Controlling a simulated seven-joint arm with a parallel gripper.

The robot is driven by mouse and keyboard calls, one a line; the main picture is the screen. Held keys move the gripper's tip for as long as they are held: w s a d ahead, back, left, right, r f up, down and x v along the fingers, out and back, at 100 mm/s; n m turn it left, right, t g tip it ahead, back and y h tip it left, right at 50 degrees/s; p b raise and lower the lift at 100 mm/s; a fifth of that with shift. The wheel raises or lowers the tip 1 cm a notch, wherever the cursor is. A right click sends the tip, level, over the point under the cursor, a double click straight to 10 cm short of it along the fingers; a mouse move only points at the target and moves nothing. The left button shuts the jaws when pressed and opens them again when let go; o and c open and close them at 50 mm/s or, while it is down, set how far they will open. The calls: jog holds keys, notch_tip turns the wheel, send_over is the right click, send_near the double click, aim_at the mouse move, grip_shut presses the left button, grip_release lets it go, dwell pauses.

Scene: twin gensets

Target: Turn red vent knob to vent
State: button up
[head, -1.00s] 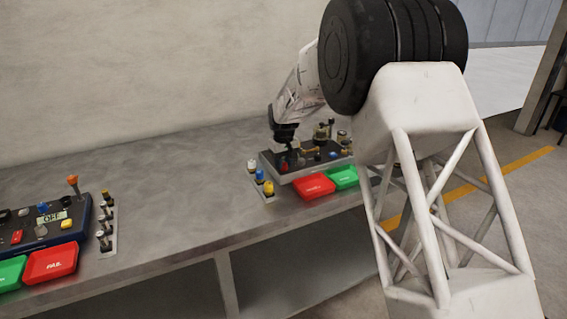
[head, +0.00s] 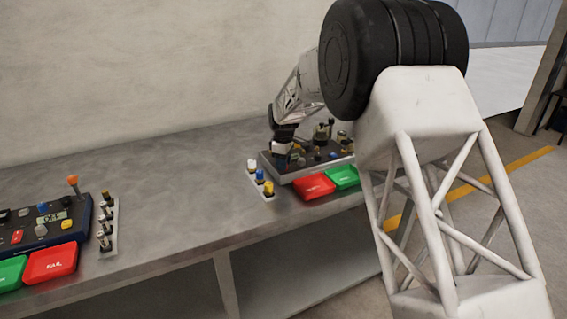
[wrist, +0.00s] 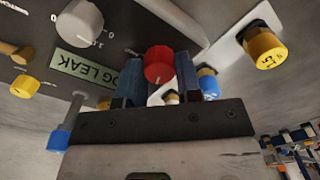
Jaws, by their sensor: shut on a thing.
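The red vent knob (wrist: 158,63) stands on the dark panel (wrist: 30,70) in the wrist view. It sits between the two fingers of my gripper (wrist: 158,80), which is shut on it. A white pointer line shows on the knob's face. In the head view my gripper (head: 284,153) is down at the left end of the right-hand panel (head: 293,175), and it hides the knob there. A label reading "OG LEAK" (wrist: 85,68), partly covered, lies beside the knob.
A grey dial (wrist: 80,22) and a yellow knob (wrist: 25,86) are near my fingers. Yellow (wrist: 265,50) and blue capped (wrist: 208,83) parts stand on a white strip. Red (head: 313,186) and green (head: 342,177) trays front the panel. The middle bench (head: 180,185) is clear.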

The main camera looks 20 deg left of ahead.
dwell(0.4)
jog(key=o, duration=0.9)
jog(key=shift+o, duration=0.2)
jog(key=shift+r, duration=0.15)
jog(key=shift+r, duration=3.8)
